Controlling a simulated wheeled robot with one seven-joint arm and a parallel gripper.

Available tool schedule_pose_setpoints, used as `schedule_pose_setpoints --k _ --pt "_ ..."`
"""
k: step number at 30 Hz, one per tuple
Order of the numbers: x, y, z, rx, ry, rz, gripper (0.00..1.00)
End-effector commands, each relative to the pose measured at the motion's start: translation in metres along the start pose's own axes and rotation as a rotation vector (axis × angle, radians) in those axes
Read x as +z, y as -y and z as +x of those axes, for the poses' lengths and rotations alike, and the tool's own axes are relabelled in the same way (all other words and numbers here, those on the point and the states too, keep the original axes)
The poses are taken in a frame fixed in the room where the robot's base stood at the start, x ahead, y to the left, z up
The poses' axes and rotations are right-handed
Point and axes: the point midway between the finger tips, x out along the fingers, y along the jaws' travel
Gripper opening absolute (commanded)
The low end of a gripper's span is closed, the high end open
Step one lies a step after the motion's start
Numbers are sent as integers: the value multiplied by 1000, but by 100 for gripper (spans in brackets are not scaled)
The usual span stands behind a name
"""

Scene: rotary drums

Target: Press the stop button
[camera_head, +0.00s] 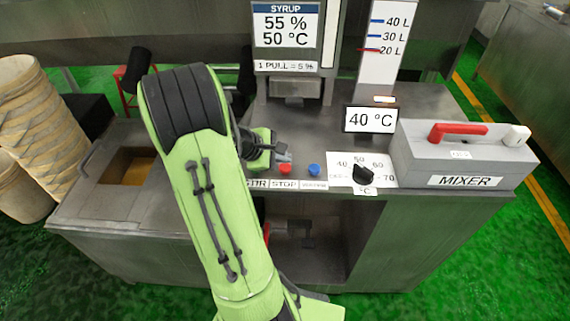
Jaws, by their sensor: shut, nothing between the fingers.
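The red button (285,170) sits on the steel counter panel, just above the label reading STOP (284,184). My gripper (284,158) is shut and empty, with its fingertips just behind the red button in the picture. I cannot tell whether the fingertips touch the button. My green arm crosses the left middle of the view and covers the panel left of the red button. The label left of STOP is partly hidden.
A blue button (314,170) is right of the red one. Further right are a black knob (363,175) on a temperature dial, a 40 °C display (370,120) and the MIXER box (463,160) with a red lever (458,130). A syrup display (286,30) stands behind.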

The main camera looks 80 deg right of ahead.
Motion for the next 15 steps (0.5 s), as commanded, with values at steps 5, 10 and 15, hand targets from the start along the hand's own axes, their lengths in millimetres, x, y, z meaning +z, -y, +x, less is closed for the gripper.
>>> schedule_pose_setpoints --k 5,10,15 --pt "3 -3 -4 0 0 0 0" --pt "13 -13 -18 0 0 0 0" --pt "22 -22 -30 0 0 0 0"
